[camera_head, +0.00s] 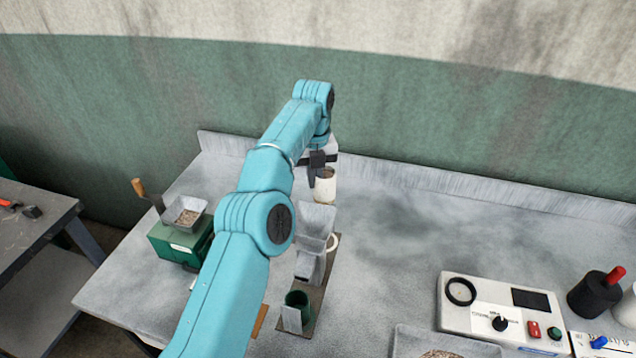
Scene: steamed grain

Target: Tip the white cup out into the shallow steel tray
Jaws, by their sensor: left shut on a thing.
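My left gripper (319,170) is at the back of the bench and shut on the white cup (326,188). The cup looks upright, and brownish contents show at its mouth. Its left side is partly hidden by the dark fingers. A shallow steel tray (470,345) shows at the bottom edge, cut off by the frame, with some grain-like stuff in it. The cup is well behind and to the left of this tray. My right gripper is not in view.
A grey hopper stand (316,219) with a green cup (298,302) stands in front of the white cup. A green hand mill (178,243) is at left. A white control box (500,315) and a black pot (594,294) are at right. The back right bench is clear.

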